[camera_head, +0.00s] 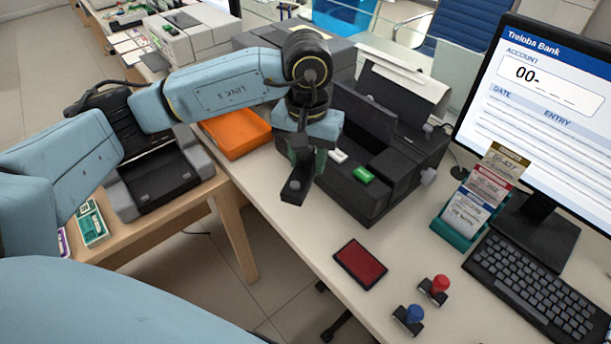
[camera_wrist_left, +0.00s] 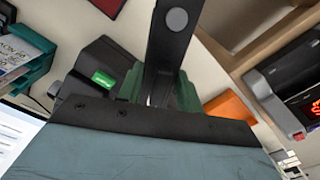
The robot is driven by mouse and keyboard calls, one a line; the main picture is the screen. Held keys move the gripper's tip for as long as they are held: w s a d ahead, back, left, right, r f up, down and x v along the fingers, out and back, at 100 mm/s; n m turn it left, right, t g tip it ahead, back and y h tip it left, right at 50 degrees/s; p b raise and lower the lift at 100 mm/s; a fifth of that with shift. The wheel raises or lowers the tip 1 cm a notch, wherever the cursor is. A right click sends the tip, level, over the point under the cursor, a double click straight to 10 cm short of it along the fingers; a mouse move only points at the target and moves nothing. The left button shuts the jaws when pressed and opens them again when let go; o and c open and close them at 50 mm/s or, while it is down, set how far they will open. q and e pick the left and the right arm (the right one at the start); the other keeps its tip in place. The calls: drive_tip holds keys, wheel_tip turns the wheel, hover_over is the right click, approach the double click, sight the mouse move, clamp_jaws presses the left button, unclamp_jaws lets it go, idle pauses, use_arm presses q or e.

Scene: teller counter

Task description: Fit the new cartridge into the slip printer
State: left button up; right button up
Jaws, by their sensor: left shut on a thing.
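The slip printer (camera_head: 385,190) is a large dark box on the counter. Its lid looks raised, and a green button and a white one show on its near side. My left gripper (camera_head: 297,188) hangs at the printer's left front edge, fingers down. It is shut on a dark green thing (camera_head: 320,161), which looks like the cartridge. In the left wrist view this green cartridge (camera_wrist_left: 187,94) shows on both sides of a dark finger, which hides its middle. The printer (camera_wrist_left: 105,62) lies behind it there. I cannot tell whether cartridge and printer touch. My right gripper is not in view.
An orange tray (camera_head: 236,133) lies left of the printer. A red ink pad (camera_head: 360,264), two stamps (camera_head: 436,289), a card holder (camera_head: 459,234), a keyboard (camera_head: 535,290) and a monitor stand to the right. A side table (camera_head: 185,208) holds another dark machine and boxes.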

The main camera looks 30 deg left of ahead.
use_arm(q)
drive_tip(key=w+a+f+n+b, duration=0.1)
drive_tip(key=a+f+n, duration=0.1)
drive_tip(key=f+n, duration=0.2)
drive_tip(key=w+a+f+n+b, duration=0.1)
drive_tip(key=w+a+f+n, duration=0.1)
drive_tip(key=a+f+n, duration=0.1)
drive_tip(key=w+a+f+n+b, duration=0.1)
drive_tip(key=a+f+n, duration=0.2)
drive_tip(key=f+n, duration=0.2)
drive_tip(key=shift+w+a+f+b, duration=0.1)
drive_tip(key=shift+f+b, duration=0.05)
drive_tip(key=shift+f, duration=0.45)
drive_tip(key=shift+w+a+f+b, duration=0.1)
drive_tip(key=shift+f+b, duration=0.05)
drive_tip(key=shift+f, duration=0.4)
wheel_tip(320, 180, down, 4)
drive_tip(key=shift+f, duration=0.1)
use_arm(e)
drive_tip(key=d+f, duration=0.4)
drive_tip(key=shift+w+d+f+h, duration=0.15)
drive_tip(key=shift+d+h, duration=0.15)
use_arm(q)
drive_tip(key=shift+b, duration=0.3)
drive_tip(key=shift+f, duration=0.1)
drive_tip(key=o, duration=1)
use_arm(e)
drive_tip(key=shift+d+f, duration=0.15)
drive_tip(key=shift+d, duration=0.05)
